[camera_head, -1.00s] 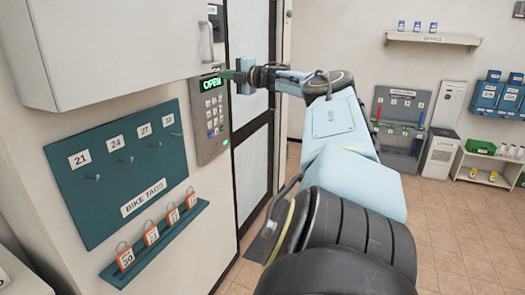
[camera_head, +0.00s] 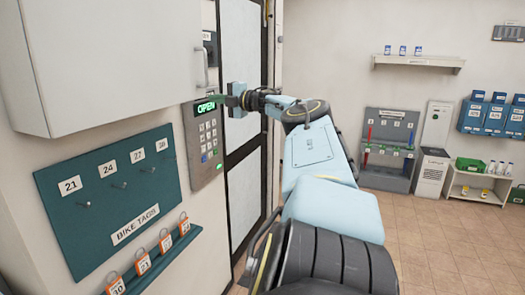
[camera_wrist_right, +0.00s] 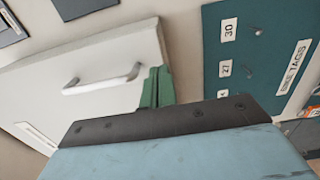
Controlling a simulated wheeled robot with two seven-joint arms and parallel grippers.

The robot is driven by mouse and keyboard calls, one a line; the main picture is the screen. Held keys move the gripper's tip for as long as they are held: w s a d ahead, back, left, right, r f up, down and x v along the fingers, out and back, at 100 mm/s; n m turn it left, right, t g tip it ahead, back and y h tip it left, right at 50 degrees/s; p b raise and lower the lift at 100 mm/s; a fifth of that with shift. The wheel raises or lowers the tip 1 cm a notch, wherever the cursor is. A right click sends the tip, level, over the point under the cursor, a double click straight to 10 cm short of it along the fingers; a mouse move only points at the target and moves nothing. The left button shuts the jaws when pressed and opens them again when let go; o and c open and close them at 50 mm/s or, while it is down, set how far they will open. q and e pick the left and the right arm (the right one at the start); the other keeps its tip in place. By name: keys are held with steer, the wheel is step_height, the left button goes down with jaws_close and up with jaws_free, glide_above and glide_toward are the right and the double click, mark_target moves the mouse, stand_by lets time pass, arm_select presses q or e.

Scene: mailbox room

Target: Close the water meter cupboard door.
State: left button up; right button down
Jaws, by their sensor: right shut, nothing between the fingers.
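The white cupboard (camera_head: 115,60) hangs on the wall at the upper left, with a bar handle (camera_head: 203,68) near its right end. In the right wrist view its white door (camera_wrist_right: 115,70) shows with the handle (camera_wrist_right: 102,80). I cannot tell whether the door is fully shut or slightly ajar. My right gripper (camera_head: 222,100) has green fingers, is shut and empty, and appears below and right of the handle, over the keypad's display edge. In the right wrist view the shut fingers (camera_wrist_right: 156,87) overlap the door's edge. Contact is unclear. My left gripper is not in view.
A keypad (camera_head: 205,143) reading OPEN is below the handle. A teal bike tag board (camera_head: 75,215) hangs below the cupboard, with a tag shelf (camera_head: 180,243) underneath. A dark-framed door (camera_head: 245,190) stands behind my right arm. The tiled floor (camera_head: 440,230) at right is clear.

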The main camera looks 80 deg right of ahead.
steer(key=b+v, duration=1)
steer(key=v, duration=0.3)
steer(key=shift+s+b, duration=0.2)
steer(key=shift+b, duration=0.15)
steer(key=shift+w+a, duration=0.1)
